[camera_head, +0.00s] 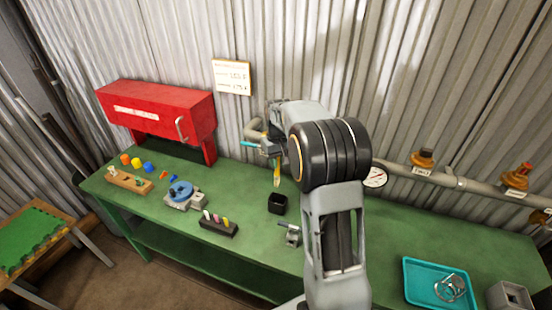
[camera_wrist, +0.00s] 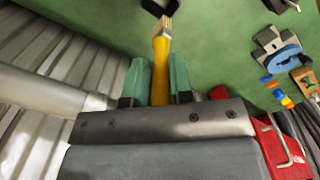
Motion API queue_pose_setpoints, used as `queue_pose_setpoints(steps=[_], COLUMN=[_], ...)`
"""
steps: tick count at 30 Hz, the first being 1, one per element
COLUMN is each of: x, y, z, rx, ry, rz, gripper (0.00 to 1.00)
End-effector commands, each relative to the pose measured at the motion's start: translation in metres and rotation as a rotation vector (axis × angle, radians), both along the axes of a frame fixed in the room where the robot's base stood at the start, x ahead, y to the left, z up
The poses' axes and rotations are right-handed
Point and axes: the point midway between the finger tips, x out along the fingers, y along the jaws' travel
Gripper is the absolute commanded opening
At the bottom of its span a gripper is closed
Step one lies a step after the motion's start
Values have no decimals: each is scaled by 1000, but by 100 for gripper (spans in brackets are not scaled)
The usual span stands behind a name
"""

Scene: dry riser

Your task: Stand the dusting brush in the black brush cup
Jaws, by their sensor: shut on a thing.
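The dusting brush has a yellow handle (camera_wrist: 160,62) and a pale tip, and it points down from my gripper (camera_wrist: 159,80). In the wrist view the handle lies between the two green fingers, and my gripper is shut on it. In the head view the brush (camera_head: 277,174) hangs roughly upright below my gripper (camera_head: 272,151). The black brush cup (camera_head: 277,203) stands on the green bench just below the brush tip, with a small gap showing between them. In the wrist view the cup (camera_wrist: 157,7) is at the top edge, partly cut off, beside the tip.
A black block with coloured pegs (camera_head: 219,225) and a small metal fixture (camera_head: 292,235) stand near the cup. A blue-wheeled device (camera_head: 181,193) and a red cabinet (camera_head: 160,113) are left. A pipe with a gauge (camera_head: 375,177) runs along the back right. A teal tray (camera_head: 435,285) is right.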

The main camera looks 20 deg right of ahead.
Motion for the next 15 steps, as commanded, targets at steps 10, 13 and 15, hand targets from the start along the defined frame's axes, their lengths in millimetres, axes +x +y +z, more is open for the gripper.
queue_pose_setpoints(steps=[10, 13, 15], x=[0, 0, 0], y=[0, 1, 1], z=[-21, -29, -35], rx=[0, 0, 0], ry=[1, 0, 0], rz=[0, 1, 2], gripper=[0, 0, 0])
